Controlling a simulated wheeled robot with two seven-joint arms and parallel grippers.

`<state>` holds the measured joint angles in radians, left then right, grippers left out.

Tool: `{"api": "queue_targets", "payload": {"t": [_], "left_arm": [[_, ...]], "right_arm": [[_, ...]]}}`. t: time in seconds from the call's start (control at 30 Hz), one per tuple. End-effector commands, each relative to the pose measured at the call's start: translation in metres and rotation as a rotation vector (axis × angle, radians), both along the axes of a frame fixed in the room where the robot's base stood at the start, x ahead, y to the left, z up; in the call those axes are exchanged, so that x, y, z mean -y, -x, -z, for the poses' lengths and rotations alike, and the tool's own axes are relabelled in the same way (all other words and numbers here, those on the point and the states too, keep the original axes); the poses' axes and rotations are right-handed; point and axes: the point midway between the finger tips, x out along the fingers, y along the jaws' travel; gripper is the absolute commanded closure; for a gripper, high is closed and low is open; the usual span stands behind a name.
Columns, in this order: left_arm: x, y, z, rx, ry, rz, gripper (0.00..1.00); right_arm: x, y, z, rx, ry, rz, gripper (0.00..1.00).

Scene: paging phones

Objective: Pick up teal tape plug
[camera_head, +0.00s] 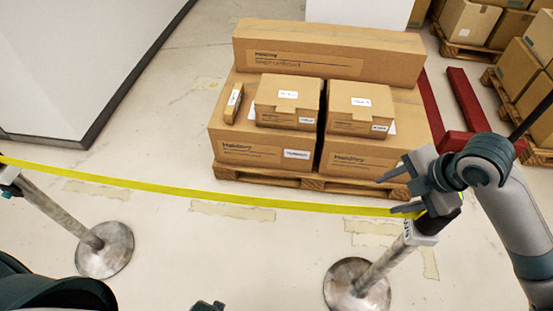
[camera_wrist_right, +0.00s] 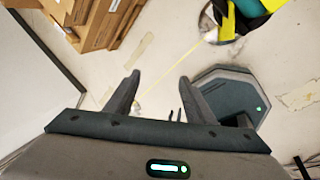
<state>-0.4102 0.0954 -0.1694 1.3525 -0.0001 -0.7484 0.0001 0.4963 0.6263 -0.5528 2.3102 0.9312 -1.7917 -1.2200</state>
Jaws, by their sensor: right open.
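The yellow tape (camera_head: 150,187) stretches from the left post (camera_head: 60,215) to the head of the right post (camera_head: 370,270). My right gripper (camera_head: 390,194) is open and empty beside that head, with its fingers pointing left, close to the tape's end. I cannot pick out the teal tape plug in the head view, where the gripper covers part of the post head. In the right wrist view, a teal, yellow and black post head (camera_wrist_right: 240,14) is cut off at the top right, beyond the open fingers (camera_wrist_right: 158,85). A dark piece at the bottom of the head view may be my left gripper (camera_head: 208,305).
A pallet (camera_head: 285,180) stacked with cardboard boxes (camera_head: 250,152) stands behind the tape. Red rails (camera_head: 466,100) and more boxes (camera_head: 470,22) are at the right. A white wall block (camera_head: 80,60) is at the left. The floor between the two posts is clear.

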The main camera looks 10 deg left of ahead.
Motion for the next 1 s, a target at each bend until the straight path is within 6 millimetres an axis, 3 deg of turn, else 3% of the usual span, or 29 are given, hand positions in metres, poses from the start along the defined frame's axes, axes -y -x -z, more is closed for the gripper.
{"api": "queue_targets", "payload": {"t": [0.1, 0.3, 0.6, 0.8, 1.0], "left_arm": [[-0.004, 0.023, 0.03, -0.021, -0.003, 0.003, 0.58], [-0.011, 0.065, 0.071, -0.047, -0.007, 0.009, 0.58], [-0.024, 0.127, 0.109, -0.081, -0.013, 0.016, 0.58], [-0.028, 0.148, 0.118, -0.09, -0.015, 0.019, 0.58], [-0.029, 0.152, 0.119, -0.091, -0.016, 0.02, 0.58]], "right_arm": [[0.021, -0.012, -0.033, 0.037, 0.099, -0.178, 0.51], [0.059, -0.017, -0.085, 0.06, 0.255, -0.467, 0.51], [0.115, -0.008, -0.161, 0.042, 0.418, -0.806, 0.51], [0.133, 0.0, -0.185, 0.026, 0.453, -0.915, 0.51], [0.137, 0.002, -0.189, 0.023, 0.458, -0.938, 0.51]]}}
